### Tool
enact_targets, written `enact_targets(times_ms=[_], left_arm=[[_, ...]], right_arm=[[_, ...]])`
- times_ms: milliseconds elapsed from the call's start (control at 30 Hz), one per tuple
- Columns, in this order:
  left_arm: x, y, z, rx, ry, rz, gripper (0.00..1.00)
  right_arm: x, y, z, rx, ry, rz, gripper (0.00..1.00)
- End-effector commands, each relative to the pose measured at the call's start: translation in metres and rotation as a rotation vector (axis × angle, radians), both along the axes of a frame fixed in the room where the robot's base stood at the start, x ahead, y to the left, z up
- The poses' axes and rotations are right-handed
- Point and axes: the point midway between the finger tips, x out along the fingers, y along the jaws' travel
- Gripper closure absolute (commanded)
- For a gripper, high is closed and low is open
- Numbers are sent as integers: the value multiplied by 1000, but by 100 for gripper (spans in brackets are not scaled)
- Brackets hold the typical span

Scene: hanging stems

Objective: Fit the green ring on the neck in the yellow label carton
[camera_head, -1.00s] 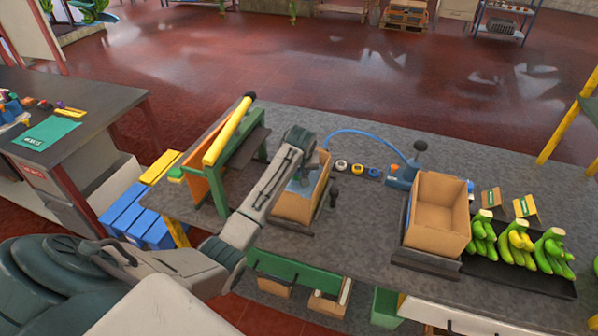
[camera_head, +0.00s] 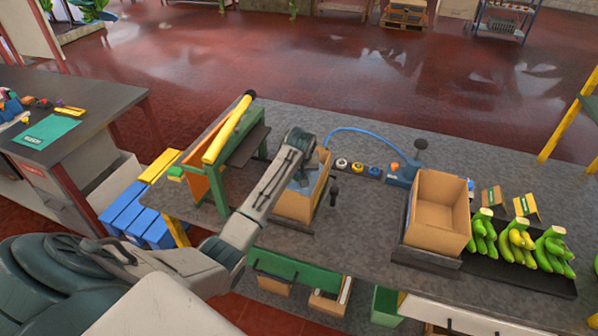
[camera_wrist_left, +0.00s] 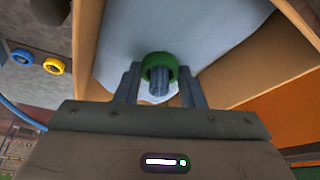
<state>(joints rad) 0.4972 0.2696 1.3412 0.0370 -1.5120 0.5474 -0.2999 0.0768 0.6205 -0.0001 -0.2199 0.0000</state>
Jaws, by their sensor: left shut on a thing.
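The green ring (camera_wrist_left: 158,68) is between the fingers of my left gripper (camera_wrist_left: 158,84) in the left wrist view. The gripper is shut on it. A gathered blue-grey neck (camera_wrist_left: 159,89) shows within the ring's opening; how far the ring sits down on it I cannot tell. The pale blue bag (camera_wrist_left: 225,40) spreads around it inside an open brown carton (camera_wrist_left: 88,40). In the head view my left gripper (camera_head: 300,180) reaches down into this carton (camera_head: 296,208), and my wrist hides the ring. No yellow label shows clearly on this carton. My right gripper is out of view.
A second open carton (camera_head: 436,220) and green bananas (camera_head: 516,242) are at right. A yellow-topped frame (camera_head: 229,130) stands close at left.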

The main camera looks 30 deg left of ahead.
Motion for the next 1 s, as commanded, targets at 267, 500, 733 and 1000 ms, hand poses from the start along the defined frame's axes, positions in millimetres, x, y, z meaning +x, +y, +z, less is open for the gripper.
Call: enact_targets(times_ms=[267,500,733,1000], left_arm=[[0,0,-1,0,0,0,94],[0,0,-1,-1,1,0,94],[0,0,-2,0,0,0,39],[0,0,-1,0,0,0,21]], right_arm=[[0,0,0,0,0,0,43],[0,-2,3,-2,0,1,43],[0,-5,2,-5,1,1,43],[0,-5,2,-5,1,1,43]])
